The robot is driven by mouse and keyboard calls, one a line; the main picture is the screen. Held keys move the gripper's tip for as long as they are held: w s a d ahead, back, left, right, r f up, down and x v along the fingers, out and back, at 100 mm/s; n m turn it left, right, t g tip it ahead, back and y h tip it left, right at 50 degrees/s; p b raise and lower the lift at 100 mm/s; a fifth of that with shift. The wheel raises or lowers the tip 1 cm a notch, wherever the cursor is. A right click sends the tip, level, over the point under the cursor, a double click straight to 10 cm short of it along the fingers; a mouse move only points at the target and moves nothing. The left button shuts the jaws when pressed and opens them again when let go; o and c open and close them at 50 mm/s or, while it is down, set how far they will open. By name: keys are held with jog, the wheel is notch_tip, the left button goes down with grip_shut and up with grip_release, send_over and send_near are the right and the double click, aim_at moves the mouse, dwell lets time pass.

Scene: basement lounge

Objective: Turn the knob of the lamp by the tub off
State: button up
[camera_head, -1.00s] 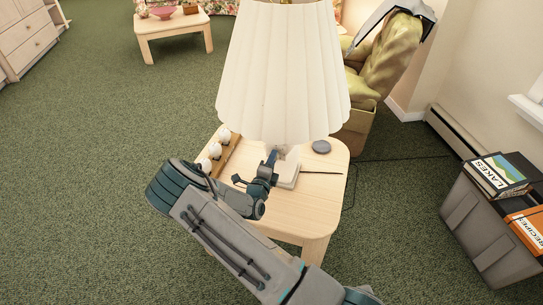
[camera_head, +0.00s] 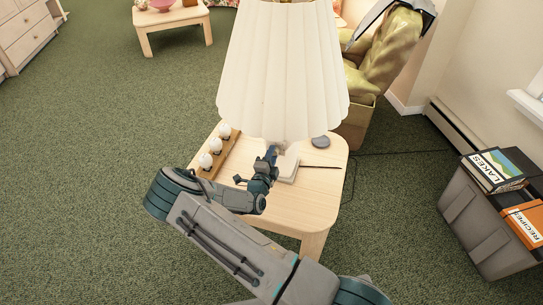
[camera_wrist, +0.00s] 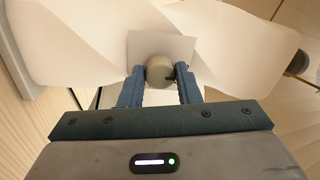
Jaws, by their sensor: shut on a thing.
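The lamp stands on a pale wooden side table (camera_head: 275,217), its large pleated cream shade (camera_head: 283,70) hiding the upper part of its stem. The white lamp base (camera_head: 288,168) shows below the shade. The grey tub (camera_head: 480,225) is on the floor to the right. My gripper (camera_head: 270,158) reaches in under the shade's front edge at the lamp base. In the wrist view, the two fingers of my gripper (camera_wrist: 159,82) are shut on the round grey knob (camera_wrist: 158,68), one at each side. I cannot tell how far the knob is turned.
A wooden rack with white egg-like things (camera_head: 216,147) lies at the table's left. A grey disc (camera_head: 321,142) and a thin dark stick (camera_head: 320,167) lie right of the base. Books (camera_head: 494,169) rest on the tub. A green armchair (camera_head: 388,55) stands behind.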

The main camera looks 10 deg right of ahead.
jog(key=o, duration=1)
jog(key=v, duration=1.3)
jog(key=shift+s+a+b, duration=0.2)
jog(key=shift+s+b, duration=0.1)
jog(key=shift+s, duration=0.05)
